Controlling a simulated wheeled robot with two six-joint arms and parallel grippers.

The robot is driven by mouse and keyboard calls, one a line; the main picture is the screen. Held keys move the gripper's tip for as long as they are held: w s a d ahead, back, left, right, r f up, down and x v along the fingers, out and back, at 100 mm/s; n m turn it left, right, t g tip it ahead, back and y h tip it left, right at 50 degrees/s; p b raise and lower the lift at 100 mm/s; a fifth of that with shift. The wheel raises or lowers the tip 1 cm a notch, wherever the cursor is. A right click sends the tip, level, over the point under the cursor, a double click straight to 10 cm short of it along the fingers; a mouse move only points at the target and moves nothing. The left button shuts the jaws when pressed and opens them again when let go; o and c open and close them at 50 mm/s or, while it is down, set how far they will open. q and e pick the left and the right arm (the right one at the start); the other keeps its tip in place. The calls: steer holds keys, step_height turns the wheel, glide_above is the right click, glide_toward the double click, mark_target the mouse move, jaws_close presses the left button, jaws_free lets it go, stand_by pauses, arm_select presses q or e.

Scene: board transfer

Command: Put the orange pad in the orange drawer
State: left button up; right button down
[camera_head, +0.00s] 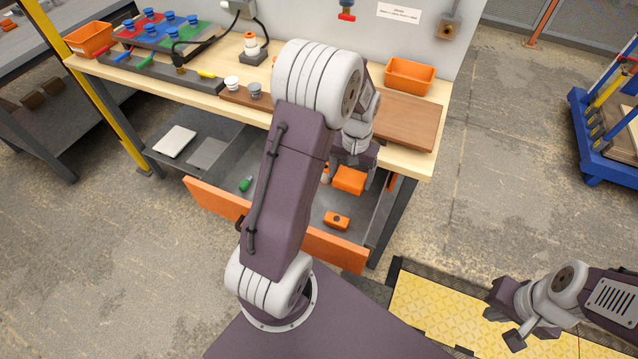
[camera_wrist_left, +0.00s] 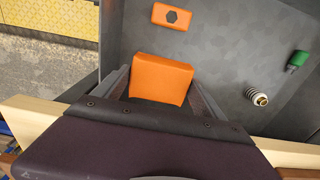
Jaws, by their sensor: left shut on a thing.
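The orange pad (camera_head: 349,180) is held between the fingers of my left gripper (camera_head: 353,176), over the open orange drawer (camera_head: 335,249). The wrist view shows the pad (camera_wrist_left: 161,79) between the two fingers (camera_wrist_left: 160,85), with the grey drawer floor beyond it. I cannot tell exactly how high the pad is above the floor. My left arm hides part of the drawer. My right gripper (camera_head: 508,314) is empty and open at the lower right, far from the drawer.
In the drawer lie an orange block with a dark hexagon (camera_wrist_left: 172,17), a spring-like part (camera_wrist_left: 257,97) and a green item (camera_wrist_left: 298,61). Bare drawer floor lies between them. The wooden bench top (camera_head: 415,120) stands above, with an orange bin (camera_head: 409,76) on it.

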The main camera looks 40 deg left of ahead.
arm_select(q)
glide_above(347, 200)
step_height(347, 200, down, 5)
steer(key=shift+w+a+r+b, duration=0.1)
steer(key=shift+b, duration=0.2)
step_height(347, 200, down, 4)
steer(key=shift+r+b, duration=0.25)
steer(key=shift+b, duration=0.2)
steer(key=shift+f, duration=0.15)
steer(key=shift+f, duration=0.1)
